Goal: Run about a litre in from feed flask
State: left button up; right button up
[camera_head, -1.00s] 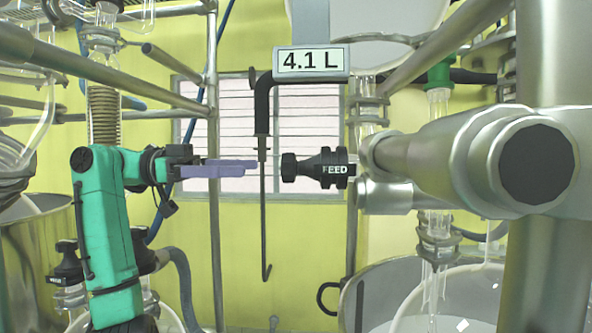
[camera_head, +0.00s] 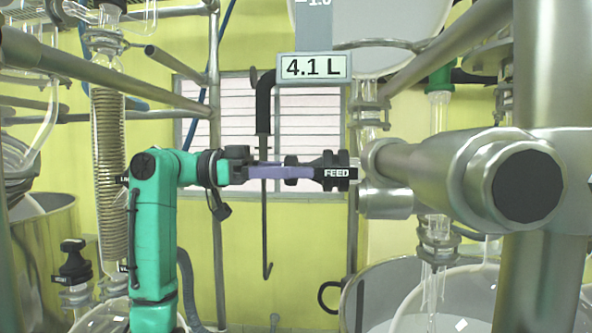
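The black feed valve knob (camera_head: 338,172), labelled FEED, sticks out to the left from the glass fitting at centre. A readout (camera_head: 313,68) above it shows 4.1 L, with a grey scale strip over it. The feed flask seems to be the large pale vessel (camera_head: 385,25) at the top, mostly cut off. My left gripper (camera_head: 300,172), with purple fingers, comes in from the left and its fingertips overlap the knob's left end. The fingers are seen nearly edge-on, so I cannot tell whether they grip it. My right gripper is not in view.
Thick steel frame tubes (camera_head: 440,180) stand close on the right. A hooked dark rod (camera_head: 265,230) hangs behind my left fingers. A coiled glass condenser (camera_head: 108,150) and another black knob (camera_head: 74,262) are at left. Round vessels sit below right.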

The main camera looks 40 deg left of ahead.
pick_arm(q)
jog(key=shift+f, duration=0.1)
jog(key=m+b, duration=0.1)
jog(key=m, duration=0.4)
jog(key=shift+m, duration=0.3)
jog(key=m+b, duration=0.1)
jog(key=m, duration=0.5)
jog(key=shift+d, duration=0.1)
jog(key=m+b, duration=0.1)
jog(key=m, duration=0.5)
jog(key=shift+f+m, duration=0.1)
jog(key=shift+m, duration=0.3)
jog(key=m, duration=0.3)
jog(key=shift+m+b, duration=0.3)
jog(key=shift+m, duration=1.5)
jog(key=o, duration=1.4)
